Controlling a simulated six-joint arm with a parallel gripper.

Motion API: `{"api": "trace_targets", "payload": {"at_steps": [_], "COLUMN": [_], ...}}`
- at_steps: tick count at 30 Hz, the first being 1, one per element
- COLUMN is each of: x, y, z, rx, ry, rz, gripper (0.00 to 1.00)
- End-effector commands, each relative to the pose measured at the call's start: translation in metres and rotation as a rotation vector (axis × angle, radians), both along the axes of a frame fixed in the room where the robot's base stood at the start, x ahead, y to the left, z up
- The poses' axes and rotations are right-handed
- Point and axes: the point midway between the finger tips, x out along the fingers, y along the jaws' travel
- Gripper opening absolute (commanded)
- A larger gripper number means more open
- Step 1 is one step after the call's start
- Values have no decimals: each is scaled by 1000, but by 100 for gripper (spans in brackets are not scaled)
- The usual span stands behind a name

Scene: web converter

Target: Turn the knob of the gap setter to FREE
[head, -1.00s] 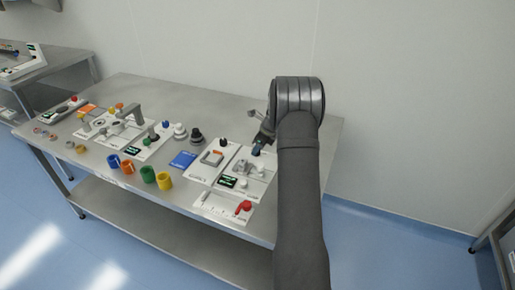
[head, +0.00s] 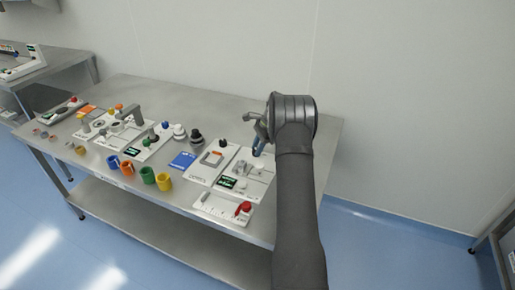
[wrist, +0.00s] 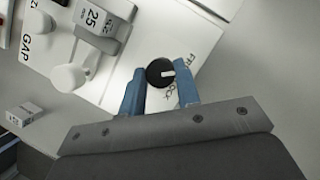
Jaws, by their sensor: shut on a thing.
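The gap setter is a white panel (wrist: 120,80) with "GAP" lettering, seen at a slant in the wrist view; in the head view it lies at the right end of the table (head: 262,187). Its round black knob (wrist: 158,72) has a white pointer mark facing right in the wrist view. Lettering starting "FR" is up and right of the knob; "LOCK" is just below it, partly covered. My gripper (wrist: 160,90) has its blue fingers either side of the knob, shut on it. In the head view my gripper (head: 259,146) reaches down to the panel's back part.
A white rounded handle (wrist: 68,77) and a block marked 25 (wrist: 95,20) stand on the panel left of my gripper. A panel with a red knob (head: 243,208) is at the table's front edge. Bare tabletop (head: 235,108) lies behind.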

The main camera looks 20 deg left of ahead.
Motion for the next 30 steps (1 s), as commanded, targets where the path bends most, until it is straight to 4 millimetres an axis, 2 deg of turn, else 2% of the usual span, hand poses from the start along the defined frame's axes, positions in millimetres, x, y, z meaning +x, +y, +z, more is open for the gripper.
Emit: {"api": "trace_targets", "payload": {"at_steps": [19,20,23,30], "x": [1,1,1,0], "y": [0,0,0,0], "z": [1,1,1,0], "rx": [-1,-1,0,-1], "ry": [-2,-2,-1,-1], "rz": [54,54,54,53], "gripper": [7,32,51,52]}}
